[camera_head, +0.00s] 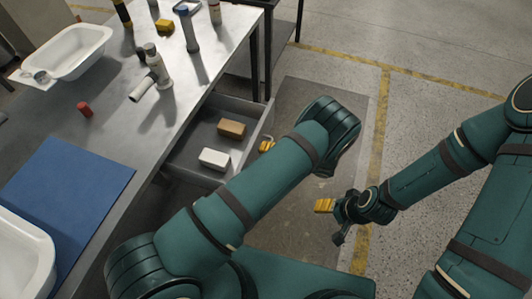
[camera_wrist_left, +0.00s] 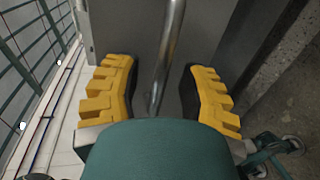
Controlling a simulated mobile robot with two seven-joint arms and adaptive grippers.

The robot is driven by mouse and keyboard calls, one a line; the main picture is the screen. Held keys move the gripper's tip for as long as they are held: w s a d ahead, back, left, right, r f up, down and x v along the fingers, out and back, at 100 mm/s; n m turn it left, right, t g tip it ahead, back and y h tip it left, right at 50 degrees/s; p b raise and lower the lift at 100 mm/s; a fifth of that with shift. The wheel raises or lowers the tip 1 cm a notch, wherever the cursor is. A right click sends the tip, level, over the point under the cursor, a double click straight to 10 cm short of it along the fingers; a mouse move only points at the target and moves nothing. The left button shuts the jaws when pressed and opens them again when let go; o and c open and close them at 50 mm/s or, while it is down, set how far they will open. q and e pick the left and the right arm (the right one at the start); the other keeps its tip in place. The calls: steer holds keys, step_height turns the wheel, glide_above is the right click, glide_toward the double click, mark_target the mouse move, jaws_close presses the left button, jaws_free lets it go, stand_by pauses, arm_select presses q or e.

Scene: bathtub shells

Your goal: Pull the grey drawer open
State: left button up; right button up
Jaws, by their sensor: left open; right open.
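The grey drawer (camera_head: 183,160) stands out from under the workbench, so its inside shows in the head view. A brown block (camera_head: 232,128) and a white block (camera_head: 214,159) lie in it. My left gripper (camera_head: 267,146) is at the drawer's outer front, mostly hidden behind my left forearm. In the left wrist view the left gripper (camera_wrist_left: 160,92) is open, its yellow fingers either side of the drawer's metal bar handle (camera_wrist_left: 168,45), with gaps on both sides. My right gripper (camera_head: 331,220) is open and empty over the floor, away from the drawer.
The workbench (camera_head: 110,130) carries a white tub shell (camera_head: 70,50), a blue mat (camera_head: 65,205), a red cylinder (camera_head: 84,109) and several bottles. Another white shell (camera_head: 22,255) is at the lower left. The floor (camera_head: 440,90) right of the drawer is clear.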

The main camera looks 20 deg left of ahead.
arm_select(q)
steer(key=w+v, duration=0.1)
steer(key=v, duration=1.1)
steer(key=shift+s, duration=0.4)
steer(key=s+a+f+n+g+h, duration=0.35)
steer(key=s+n+h, duration=0.25)
steer(key=n, duration=0.2)
steer(key=s+a+f+n+g+h, duration=0.2)
steer(key=s+f+n+g+h, duration=0.1)
steer(key=s+f+n+h, duration=0.35)
step_height(320, 180, up, 9)
steer(key=s+a+n+t+h, duration=0.2)
steer(key=n+t+h, duration=0.5)
steer(key=n, duration=1.7)
steer(key=shift+a, duration=0.35)
steer(key=shift+r, duration=0.1)
